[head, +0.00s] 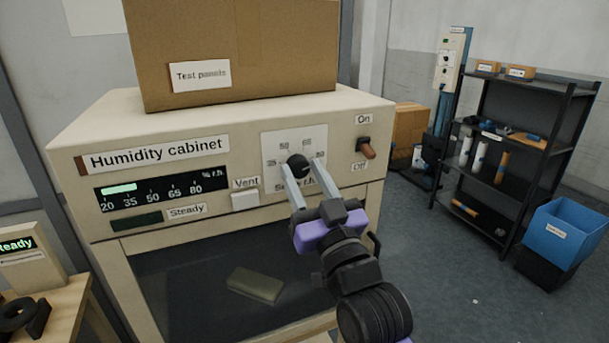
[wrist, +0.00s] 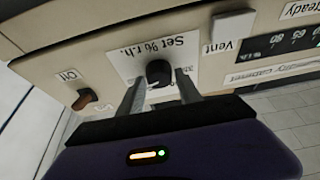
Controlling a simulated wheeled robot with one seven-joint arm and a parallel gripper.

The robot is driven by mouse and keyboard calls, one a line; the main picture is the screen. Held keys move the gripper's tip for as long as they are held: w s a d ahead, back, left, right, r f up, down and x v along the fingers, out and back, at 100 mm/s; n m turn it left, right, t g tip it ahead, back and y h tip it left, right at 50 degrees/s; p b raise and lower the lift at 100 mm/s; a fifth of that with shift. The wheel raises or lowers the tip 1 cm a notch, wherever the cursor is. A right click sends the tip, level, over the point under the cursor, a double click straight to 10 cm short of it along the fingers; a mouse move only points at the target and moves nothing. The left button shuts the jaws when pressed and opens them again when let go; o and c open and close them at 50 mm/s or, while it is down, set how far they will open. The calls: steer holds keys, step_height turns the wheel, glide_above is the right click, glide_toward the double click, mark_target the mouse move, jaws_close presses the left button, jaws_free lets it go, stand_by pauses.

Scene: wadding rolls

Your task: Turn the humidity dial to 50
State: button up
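The humidity cabinet (head: 230,130) is a cream box with a black round dial (head: 298,162) on a white scale plate; the dial also shows in the wrist view (wrist: 158,72). A 50 is legible at the plate's upper left; other numbers are small or partly hidden. I cannot make out the dial's pointer. My gripper (head: 302,172) is at the dial, its two grey fingers on either side. In the wrist view the fingers (wrist: 160,80) stand apart with narrow gaps beside the knob. The display (head: 150,188) has a short green bar ending near 35.
An orange-brown On/Off switch (head: 367,149) sits right of the dial, a white Vent button (head: 245,201) lower left. A Test panels carton (head: 235,50) stands on top. A shelf rack (head: 510,150) and blue bin (head: 563,235) stand right.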

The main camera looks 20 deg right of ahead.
jaws_close()
